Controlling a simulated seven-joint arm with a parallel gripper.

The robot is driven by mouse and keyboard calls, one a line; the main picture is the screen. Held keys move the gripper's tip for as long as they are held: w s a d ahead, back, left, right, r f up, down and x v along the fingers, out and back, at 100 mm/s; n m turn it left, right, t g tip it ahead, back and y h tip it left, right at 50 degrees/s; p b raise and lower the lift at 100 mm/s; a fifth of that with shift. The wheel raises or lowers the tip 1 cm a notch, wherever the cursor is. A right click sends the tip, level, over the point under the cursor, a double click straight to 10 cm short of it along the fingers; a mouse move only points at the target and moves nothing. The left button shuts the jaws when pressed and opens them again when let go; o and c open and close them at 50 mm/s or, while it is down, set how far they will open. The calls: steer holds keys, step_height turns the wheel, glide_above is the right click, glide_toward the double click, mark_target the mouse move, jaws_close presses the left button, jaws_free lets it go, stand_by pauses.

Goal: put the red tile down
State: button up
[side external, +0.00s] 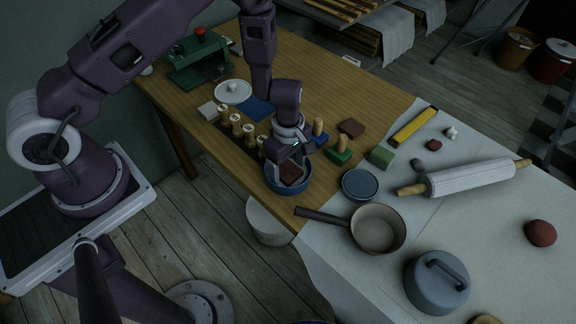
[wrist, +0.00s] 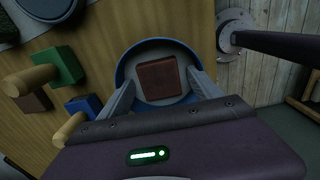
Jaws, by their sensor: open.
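The red tile (wrist: 160,80) is a dark red-brown square. It lies inside a blue bowl (wrist: 124,68), whose rim surrounds it in the wrist view. In the side view the tile (side external: 291,175) shows between my fingers, within the blue bowl (side external: 288,189) near the table's front edge. My gripper (wrist: 163,88) is open, with one finger on each side of the tile. The wrist view shows gaps between the fingers and the tile. The fingertips are over or in the bowl; I cannot tell how deep.
Wooden-handled stamps, green (side external: 340,154) and blue among them, stand close beside the bowl. A lidded blue-grey dish (side external: 360,185) and a saucepan (side external: 378,229) stand to the right. A rolling pin (side external: 465,179) lies on the pale cloth. Open wood shows at the table's back (side external: 330,75).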

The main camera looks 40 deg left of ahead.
step_height(320, 180, up, 12)
steer(key=shift+r, duration=0.25)
step_height(320, 180, up, 7)
steer(key=m+h, duration=0.1)
steer(key=m, duration=0.1)
glide_above(288, 171)
steer(key=d, duration=0.1)
steer(key=s+r+m+t+h, duration=0.1)
steer(key=s+r+m, duration=0.2)
steer(key=r, duration=0.3)
steer(key=s+r+m+t, duration=0.1)
steer(key=s+r+m, duration=0.25)
steer(key=r, duration=0.25)
steer(key=s+a+r+m+t+y, duration=0.1)
steer(key=s+a+r+m, duration=0.2)
steer(key=s, duration=0.4)
steer(key=s+a+r+m+t+y, duration=0.1)
steer(key=s+a+r+m+t, duration=0.1)
steer(key=s+m, duration=0.4)
steer(key=shift+s+a+r+t, duration=0.3)
steer(key=shift+s+a+r, duration=0.2)
steer(key=shift+s+r, duration=0.5)
